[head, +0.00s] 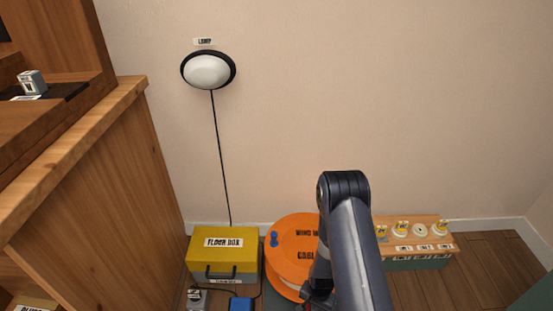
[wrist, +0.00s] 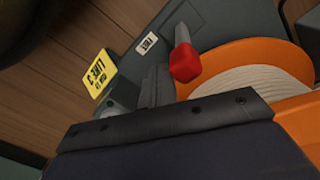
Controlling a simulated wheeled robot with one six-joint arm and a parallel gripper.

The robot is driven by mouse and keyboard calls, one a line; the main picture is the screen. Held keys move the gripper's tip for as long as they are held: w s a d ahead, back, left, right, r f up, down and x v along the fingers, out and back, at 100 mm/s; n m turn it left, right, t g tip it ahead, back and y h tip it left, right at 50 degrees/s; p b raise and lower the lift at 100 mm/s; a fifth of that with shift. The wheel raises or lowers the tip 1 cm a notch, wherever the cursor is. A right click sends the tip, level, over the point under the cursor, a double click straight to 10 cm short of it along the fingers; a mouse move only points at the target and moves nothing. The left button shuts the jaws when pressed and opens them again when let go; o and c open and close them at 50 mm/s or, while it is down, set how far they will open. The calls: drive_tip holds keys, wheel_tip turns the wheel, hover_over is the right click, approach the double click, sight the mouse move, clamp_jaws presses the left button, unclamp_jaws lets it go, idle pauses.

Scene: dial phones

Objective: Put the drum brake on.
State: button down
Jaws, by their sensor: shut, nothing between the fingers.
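The orange cable drum (head: 290,248) stands on the floor by the wall, partly hidden by my arm. It also shows in the wrist view (wrist: 250,58), with pale cable wound on it. A red-handled lever (wrist: 185,60), which looks like the drum brake, stands beside the drum on a dark grey base. A small white label (wrist: 147,44), perhaps reading "FREE", lies beside the lever. My gripper (wrist: 156,85) is shut and empty, just left of and below the red handle in the picture. I cannot tell whether it touches the lever. In the head view my arm hides the lever.
A yellow floor box (head: 222,255) stands left of the drum. A shelf of dial parts with yellow tags (head: 415,232) is at the right. A lamp (head: 208,71) hangs on the wall; a wooden cabinet (head: 95,190) is left.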

drive_tip(key=shift+a, duration=1.4)
wheel_tip(320, 180, up, 7)
drive_tip(key=d+p, duration=0.1)
drive_tip(key=p, duration=0.3)
drive_tip(key=shift+d, duration=0.3)
drive_tip(key=shift+f, duration=0.1)
drive_tip(key=f+b, duration=0.1)
drive_tip(key=f, duration=0.1)
drive_tip(key=a+f+b, duration=0.1)
drive_tip(key=f+b, duration=0.2)
drive_tip(key=f, duration=0.1)
drive_tip(key=shift+a+f, duration=0.25)
drive_tip(key=shift+f, duration=0.15)
drive_tip(key=shift+d, duration=0.65)
drive_tip(key=shift+a, duration=0.1)
